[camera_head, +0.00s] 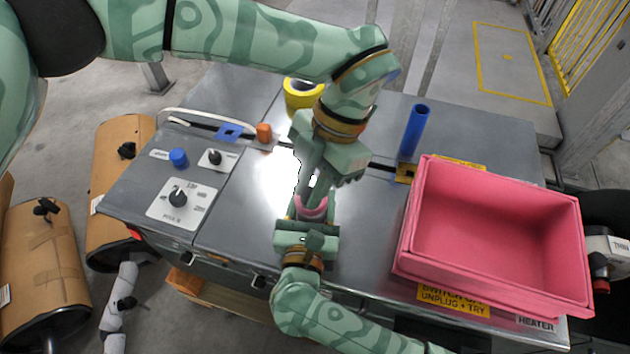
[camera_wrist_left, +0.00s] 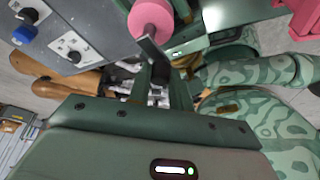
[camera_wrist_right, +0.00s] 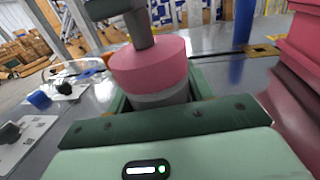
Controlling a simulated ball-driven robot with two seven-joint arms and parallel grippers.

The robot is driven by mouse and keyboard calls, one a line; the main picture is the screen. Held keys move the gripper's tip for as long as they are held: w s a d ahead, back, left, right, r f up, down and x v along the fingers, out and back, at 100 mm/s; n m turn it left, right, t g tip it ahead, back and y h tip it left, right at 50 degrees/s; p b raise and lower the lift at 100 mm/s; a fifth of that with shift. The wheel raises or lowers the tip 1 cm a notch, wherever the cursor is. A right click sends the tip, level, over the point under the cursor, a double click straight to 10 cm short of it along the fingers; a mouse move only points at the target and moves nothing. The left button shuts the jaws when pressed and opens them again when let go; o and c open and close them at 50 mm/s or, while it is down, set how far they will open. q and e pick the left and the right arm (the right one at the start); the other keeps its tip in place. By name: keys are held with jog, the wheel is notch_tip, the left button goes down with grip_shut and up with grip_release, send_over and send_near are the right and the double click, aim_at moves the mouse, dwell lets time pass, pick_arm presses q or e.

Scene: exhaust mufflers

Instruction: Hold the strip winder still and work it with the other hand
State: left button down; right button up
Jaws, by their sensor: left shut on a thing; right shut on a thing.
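The strip winder (camera_head: 313,206) stands near the middle of the grey bench; it has a pink round top (camera_wrist_right: 150,68) over a grey base (camera_wrist_right: 160,97). My right gripper (camera_head: 306,230) is shut around the grey base, from the near side. A grey crank arm (camera_wrist_left: 149,50) runs from the pink top to a dark handle (camera_wrist_left: 160,72), which also shows in the left wrist view. My left gripper (camera_head: 312,178) reaches from above and is shut on that handle. In the head view my left gripper hides much of the crank.
A pink bin (camera_head: 495,215) stands on the right of the bench (camera_head: 235,235). A blue tube (camera_head: 413,132) stands upright behind, and a yellow roll (camera_head: 302,95) sits at the back. An orange block (camera_head: 264,132) and knob panels (camera_head: 181,202) are left.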

pick_arm(q)
jog(key=shift+a+m+t, duration=0.2)
jog(key=shift+m+t, duration=0.1)
jog(key=shift+m, duration=0.5)
jog(key=c, duration=1.3)
grip_release()
jog(key=shift+o, duration=0.2)
jog(key=v, duration=1.2)
jog(key=shift+d, duration=0.15)
